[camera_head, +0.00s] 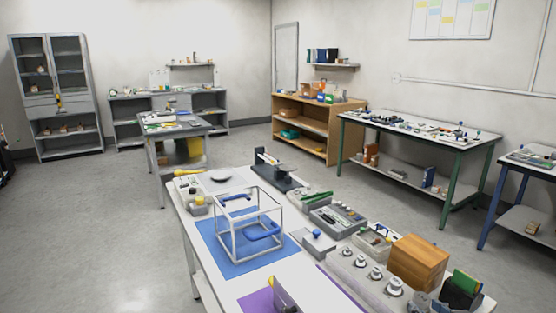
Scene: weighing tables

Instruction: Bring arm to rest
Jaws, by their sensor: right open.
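Neither of my arms shows clearly in the head view. A small grey piece (284,294) over the purple mat at the bottom edge may be the tip of my right gripper, but it is partly cut off and I cannot be sure. Nothing is seen held in it, and I take the right gripper as open. My left gripper is not in view.
The near white table holds a white open frame (283,230) with blue parts on a blue mat (222,262). A dark balance (277,176), grey trays, weights and a wooden box (418,262) crowd its far and right sides. Open floor (95,240) lies left.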

